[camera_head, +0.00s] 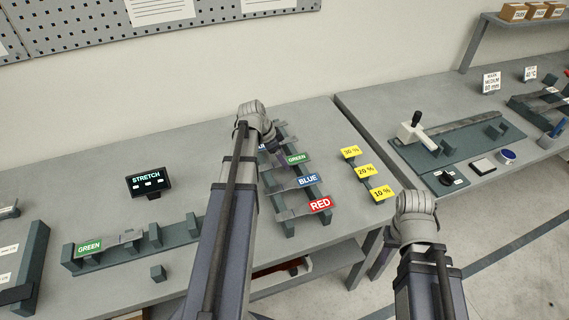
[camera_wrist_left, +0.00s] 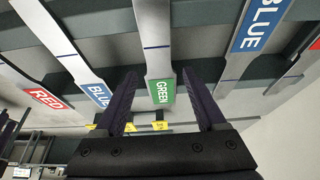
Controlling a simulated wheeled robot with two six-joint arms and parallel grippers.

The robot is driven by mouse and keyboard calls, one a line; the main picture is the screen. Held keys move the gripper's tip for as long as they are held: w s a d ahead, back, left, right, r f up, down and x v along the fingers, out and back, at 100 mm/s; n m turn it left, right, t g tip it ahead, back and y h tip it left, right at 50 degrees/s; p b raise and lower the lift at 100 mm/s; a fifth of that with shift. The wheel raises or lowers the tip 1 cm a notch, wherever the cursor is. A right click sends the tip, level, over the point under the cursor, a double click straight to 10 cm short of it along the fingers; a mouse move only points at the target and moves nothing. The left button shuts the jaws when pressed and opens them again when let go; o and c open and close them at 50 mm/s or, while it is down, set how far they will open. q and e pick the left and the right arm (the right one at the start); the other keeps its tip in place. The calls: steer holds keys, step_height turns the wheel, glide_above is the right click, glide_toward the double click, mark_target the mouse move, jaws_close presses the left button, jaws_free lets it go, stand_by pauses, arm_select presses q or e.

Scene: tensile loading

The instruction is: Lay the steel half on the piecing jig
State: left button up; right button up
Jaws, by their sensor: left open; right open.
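A dark green fixture (camera_head: 180,254) with upright blocks stands on the left bench; I take it for the piecing jig. A grey metal piece with a GREEN label (camera_head: 89,247) lies on its left part. A rack (camera_head: 287,228) holds several grey metal strips labelled RED (camera_head: 320,204), BLUE (camera_head: 308,181) and GREEN (camera_head: 298,159). I cannot tell which piece is the steel half. My left gripper (camera_head: 270,135) is over the rack's far end, open and empty; in the left wrist view a GREEN strip (camera_wrist_left: 161,60) shows between its fingers. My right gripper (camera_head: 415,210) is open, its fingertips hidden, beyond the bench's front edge.
Yellow percent cards (camera_head: 365,171) stand right of the rack. The right bench holds a lever device (camera_head: 415,132). A gap separates the benches. Bare bench lies behind the display.

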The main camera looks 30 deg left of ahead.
arm_select(q)
steer(key=shift+f, duration=0.25)
stand_by(0.4)
jaws_close()
stand_by(0.4)
